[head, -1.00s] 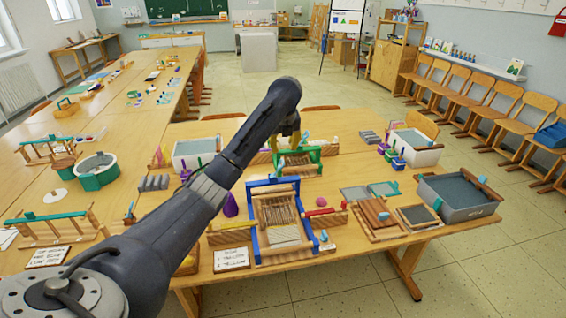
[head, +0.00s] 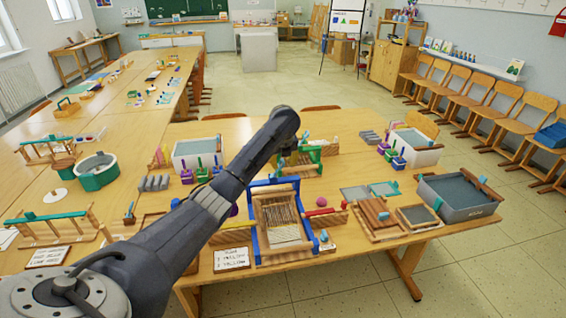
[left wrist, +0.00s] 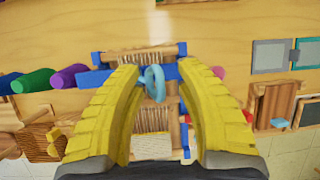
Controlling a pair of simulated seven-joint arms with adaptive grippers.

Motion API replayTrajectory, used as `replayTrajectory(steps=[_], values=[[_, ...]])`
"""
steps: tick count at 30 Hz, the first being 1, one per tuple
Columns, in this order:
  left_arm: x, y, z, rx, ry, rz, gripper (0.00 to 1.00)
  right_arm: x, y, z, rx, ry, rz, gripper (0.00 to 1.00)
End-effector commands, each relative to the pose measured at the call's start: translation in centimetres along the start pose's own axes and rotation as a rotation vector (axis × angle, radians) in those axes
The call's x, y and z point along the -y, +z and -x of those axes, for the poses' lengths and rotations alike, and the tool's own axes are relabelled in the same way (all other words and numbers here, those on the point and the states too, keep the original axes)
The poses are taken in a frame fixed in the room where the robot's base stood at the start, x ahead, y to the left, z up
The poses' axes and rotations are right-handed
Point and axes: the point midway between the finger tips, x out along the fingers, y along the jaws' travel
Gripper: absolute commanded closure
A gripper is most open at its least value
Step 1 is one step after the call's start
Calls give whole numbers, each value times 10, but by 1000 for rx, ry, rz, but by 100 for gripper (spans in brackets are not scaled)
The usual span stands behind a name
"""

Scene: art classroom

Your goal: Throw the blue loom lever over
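The blue loom (head: 258,246) stands at the front middle of the near table, with a blue frame and pale threads. A light-blue loop (left wrist: 153,82), seemingly the lever's handle, shows between my left gripper's yellow fingers. My left gripper (left wrist: 160,68) is open, with a gap on each side of the loop; I cannot tell how far below the tips it lies. My right gripper is out of view.
A green loom (head: 316,149) stands behind the blue one. A white sign (head: 231,259) lies to its left, and a brown board (head: 376,214) to its right. A grey tub (head: 458,196) is at the right end. Purple and green cones (left wrist: 37,82) lie left in the wrist view.

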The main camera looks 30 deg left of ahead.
Motion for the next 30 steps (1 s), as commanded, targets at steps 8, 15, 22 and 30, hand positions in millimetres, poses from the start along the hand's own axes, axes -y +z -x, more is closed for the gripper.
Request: replayTrajectory(steps=[8,15,22,30], values=[[0,0,0,0,0,0,64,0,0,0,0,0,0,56],[0,0,0,0,0,0,92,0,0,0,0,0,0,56],[0,0,0,0,1,0,100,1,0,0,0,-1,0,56],[0,0,0,0,1,0,100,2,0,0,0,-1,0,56]])
